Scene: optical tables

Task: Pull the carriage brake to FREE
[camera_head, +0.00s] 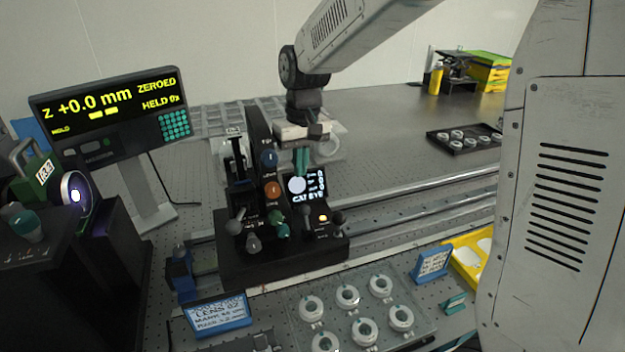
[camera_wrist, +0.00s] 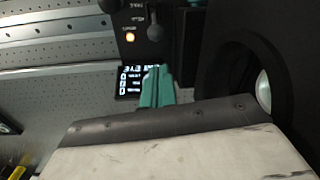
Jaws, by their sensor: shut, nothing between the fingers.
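The black carriage (camera_head: 285,262) sits on rails on the optical table and bears several levers and knobs. A grey-knobbed lever (camera_head: 308,214) stands left of a lit amber lamp (camera_head: 323,217); a lever (camera_wrist: 155,31) and lit lamp (camera_wrist: 130,37) also show in the wrist view. Another dark lever (camera_head: 338,217) is at the carriage's right end. Their labels are too small to read, so I cannot tell which is the brake. My gripper (camera_head: 303,160) has teal fingers, shut and empty, above the carriage by its small lit screen (camera_head: 308,187). The fingers (camera_wrist: 157,85) overlap that screen in the wrist view.
A readout (camera_head: 110,110) at left shows z +0.0 mm, ZEROED and HELD. Blue and orange knobs rise behind the front levers. A plate of ring-shaped lens mounts (camera_head: 420,318) lies in front, with a blue sign (camera_head: 432,262) beside it. A black tray (camera_head: 440,144) is at back right.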

